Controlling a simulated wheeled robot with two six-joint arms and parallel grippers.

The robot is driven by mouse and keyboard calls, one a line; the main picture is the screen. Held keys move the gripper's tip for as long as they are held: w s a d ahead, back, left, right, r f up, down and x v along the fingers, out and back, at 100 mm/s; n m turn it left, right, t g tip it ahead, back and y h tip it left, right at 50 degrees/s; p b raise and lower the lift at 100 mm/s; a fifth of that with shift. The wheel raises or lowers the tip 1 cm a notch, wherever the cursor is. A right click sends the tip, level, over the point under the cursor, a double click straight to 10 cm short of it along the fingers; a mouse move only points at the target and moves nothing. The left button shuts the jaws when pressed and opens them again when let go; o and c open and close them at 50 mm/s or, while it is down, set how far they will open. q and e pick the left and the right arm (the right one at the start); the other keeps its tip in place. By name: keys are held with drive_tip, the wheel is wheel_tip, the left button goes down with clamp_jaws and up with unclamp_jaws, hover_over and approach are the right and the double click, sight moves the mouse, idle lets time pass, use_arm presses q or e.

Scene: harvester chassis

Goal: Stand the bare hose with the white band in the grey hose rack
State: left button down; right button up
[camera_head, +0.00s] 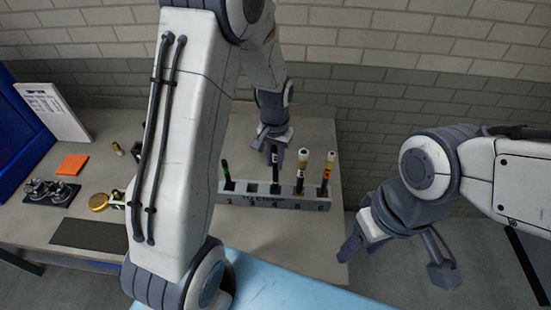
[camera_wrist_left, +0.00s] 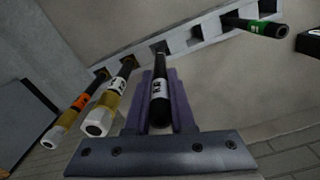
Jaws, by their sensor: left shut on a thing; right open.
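The bare black hose with the white band (camera_wrist_left: 159,88) is upright between the fingers of my left gripper (camera_head: 276,148), which is shut on it. The left wrist view shows the purple fingers (camera_wrist_left: 160,112) on both sides of it. The hose's lower end meets the grey hose rack (camera_head: 260,203) at slot 4; how deep it sits is hidden. Slot 3 beside it is empty. My right gripper (camera_head: 358,238) is open and empty, right of the rack past the table edge.
A green-banded hose (camera_head: 227,176) stands in slot 2. Yellow-ended hoses with a white band (camera_head: 301,170) and an orange band (camera_head: 327,173) stand close by in slots 5 and 6. Small parts, an orange pad (camera_head: 72,165) and a dark mat (camera_head: 88,234) lie left.

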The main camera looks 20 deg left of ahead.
sight(275, 147)
use_arm(q)
drive_tip(key=shift+f, duration=0.2)
idle(0.4)
drive_tip(key=shift+f+b, duration=2.7)
drive_tip(key=shift+f, duration=0.8)
drive_tip(key=c, duration=0.7)
unclamp_jaws()
drive_tip(key=shift+r, duration=0.15)
drive_tip(key=shift+r, duration=0.35)
wheel_tip(275, 147, up, 10)
drive_tip(key=shift+f+b, duration=0.2)
drive_tip(key=shift+b, duration=0.9)
